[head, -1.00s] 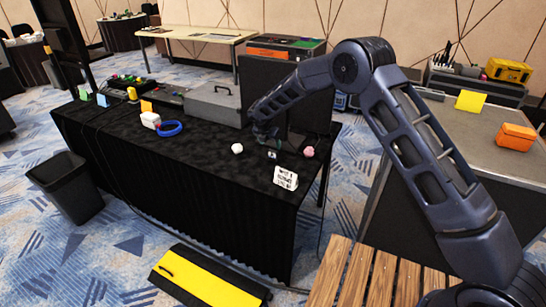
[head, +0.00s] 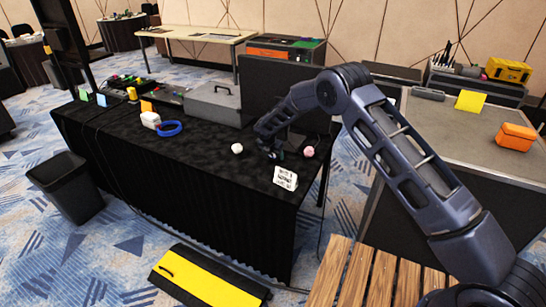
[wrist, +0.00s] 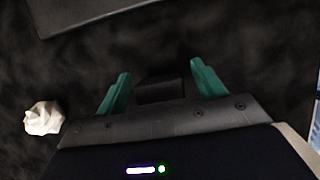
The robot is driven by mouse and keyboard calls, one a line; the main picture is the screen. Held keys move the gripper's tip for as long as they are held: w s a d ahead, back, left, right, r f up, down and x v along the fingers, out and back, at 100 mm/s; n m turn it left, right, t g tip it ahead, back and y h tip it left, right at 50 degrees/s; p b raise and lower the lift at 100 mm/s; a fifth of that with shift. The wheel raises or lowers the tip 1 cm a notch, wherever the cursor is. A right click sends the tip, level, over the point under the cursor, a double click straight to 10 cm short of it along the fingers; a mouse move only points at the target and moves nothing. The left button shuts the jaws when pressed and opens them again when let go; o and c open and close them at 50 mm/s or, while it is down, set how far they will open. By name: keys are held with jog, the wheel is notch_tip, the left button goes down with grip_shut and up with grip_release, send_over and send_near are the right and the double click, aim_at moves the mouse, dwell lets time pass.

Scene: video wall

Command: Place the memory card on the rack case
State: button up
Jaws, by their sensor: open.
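My gripper (head: 275,154) is low over the black-draped table (head: 215,168), between a white crumpled ball (head: 237,148) and a pink one (head: 308,151). In the wrist view its two green fingers (wrist: 158,88) are apart. A small dark block (wrist: 160,89) shows between them; it may be the memory card, but dark on dark I cannot be sure. In the head view my gripper covers that spot. A grey case (head: 213,104) lies on the table's back part; a case with an orange front (head: 285,49) stands farther back. I cannot tell which is the rack case.
A dark monitor (head: 282,90) stands behind my gripper.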

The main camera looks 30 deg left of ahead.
jog(key=shift+w+f, duration=0.15)
jog(key=shift+f, duration=0.15)
jog(key=c, duration=1.1)
jog(key=shift+r, duration=0.1)
